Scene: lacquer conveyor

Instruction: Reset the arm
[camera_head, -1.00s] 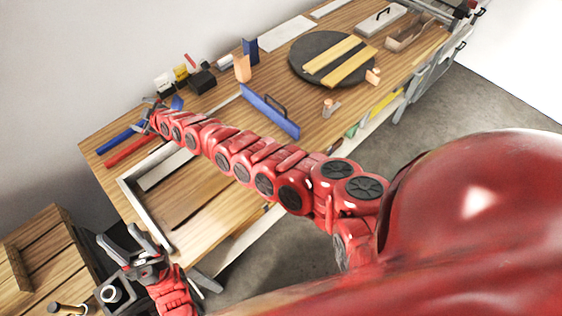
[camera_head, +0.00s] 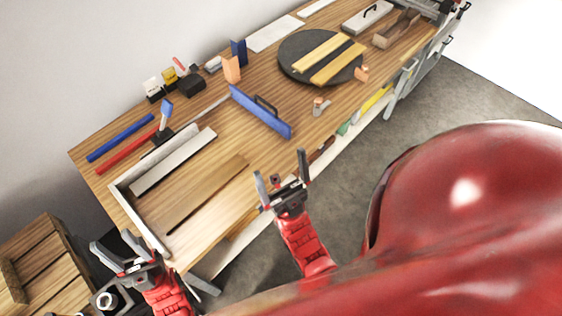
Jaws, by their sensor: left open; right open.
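My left gripper (camera_head: 118,244) is open and empty at the lower left, near the near-left corner of the workbench. My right gripper (camera_head: 281,178) is open and empty, its fingers pointing up toward the bench's front edge. Neither gripper touches an object that I can see.
The wooden workbench (camera_head: 215,121) carries a round black disc (camera_head: 289,66) with two yellow strips, a blue bar with a handle (camera_head: 260,112), a blue rod (camera_head: 120,138) and a red rod (camera_head: 127,152). A wooden crate (camera_head: 48,262) stands at the lower left. Grey floor is free at right.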

